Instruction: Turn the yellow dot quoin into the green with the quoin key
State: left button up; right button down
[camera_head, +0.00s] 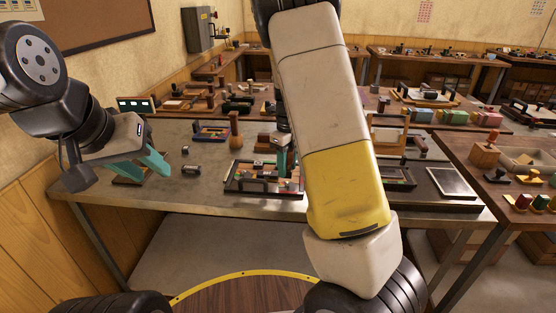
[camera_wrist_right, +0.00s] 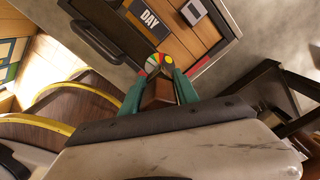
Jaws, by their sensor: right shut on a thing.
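In the right wrist view my right gripper (camera_wrist_right: 158,88) is shut on a brown wooden handle (camera_wrist_right: 158,95), apparently the quoin key. Just past its fingertips is a round dial (camera_wrist_right: 158,65) with red, yellow and green sectors, on the wooden board by the dark frame. The key's lower end is hidden, and I cannot tell which dot the key points at. In the head view my right gripper (camera_head: 284,158) is over the framed tray (camera_head: 240,190), partly hidden by my arm. My left gripper (camera_head: 154,174) is open and empty at the table's left.
A block marked DAY (camera_wrist_right: 150,18) and a small grey block (camera_wrist_right: 192,12) lie near the dial. A wooden peg (camera_head: 234,128) stands behind the tray. A small metal piece (camera_head: 191,169) lies left of it. The table between my left gripper and the tray is mostly bare.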

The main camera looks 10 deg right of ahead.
jog(key=shift+r, duration=2)
